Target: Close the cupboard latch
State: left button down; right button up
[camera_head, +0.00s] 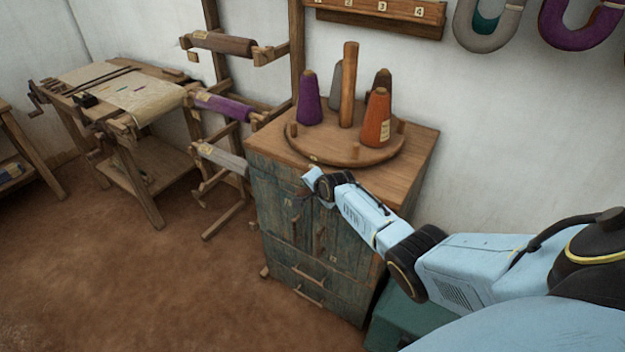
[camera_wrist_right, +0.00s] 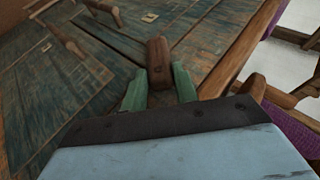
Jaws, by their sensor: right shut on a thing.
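The weathered blue-green wooden cupboard (camera_head: 275,215) stands against the wall with two doors and drawers below. My right arm reaches in from the right, and my right gripper (camera_head: 308,178) is at the upper part of the door front, just under the top. In the right wrist view, the green fingers of my right gripper (camera_wrist_right: 159,85) are shut on a small brown wooden latch (camera_wrist_right: 158,52), one finger on each side. The head view does not show the latch clearly behind the gripper. The doors look flush with the front. My left gripper is not in view.
A round wooden tray (camera_head: 335,155) with several yarn cones stands on the cupboard top. Wooden door handles (camera_head: 319,240) stick out below my gripper. A rack with yarn rolls (camera_head: 225,107) stands close on the left. The floor in front is clear.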

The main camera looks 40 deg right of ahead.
jog(key=shift+w+a+r+n+g+h, duration=0.1)
jog(key=shift+w+n+g+h, duration=0.1)
jog(key=shift+g, duration=0.4)
jog(key=shift+w+r+n+g+h, duration=0.1)
jog(key=shift+n+g+h, duration=0.1)
jog(key=shift+g, duration=0.4)
jog(key=g+b, duration=0.1)
jog(key=b, duration=0.2)
jog(key=g+h+b, duration=0.1)
jog(key=g+b, duration=0.1)
jog(key=b, duration=0.2)
jog(key=n+g+h+b, duration=0.1)
jog(key=g+b, duration=0.1)
jog(key=b, duration=0.1)
jog(key=shift+w+a, duration=0.15)
jog(key=shift+w, duration=0.25)
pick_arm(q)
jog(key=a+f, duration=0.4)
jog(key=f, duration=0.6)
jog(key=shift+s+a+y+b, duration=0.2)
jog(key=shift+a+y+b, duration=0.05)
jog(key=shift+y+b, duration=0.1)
pick_arm(e)
jog(key=shift+r, duration=0.1)
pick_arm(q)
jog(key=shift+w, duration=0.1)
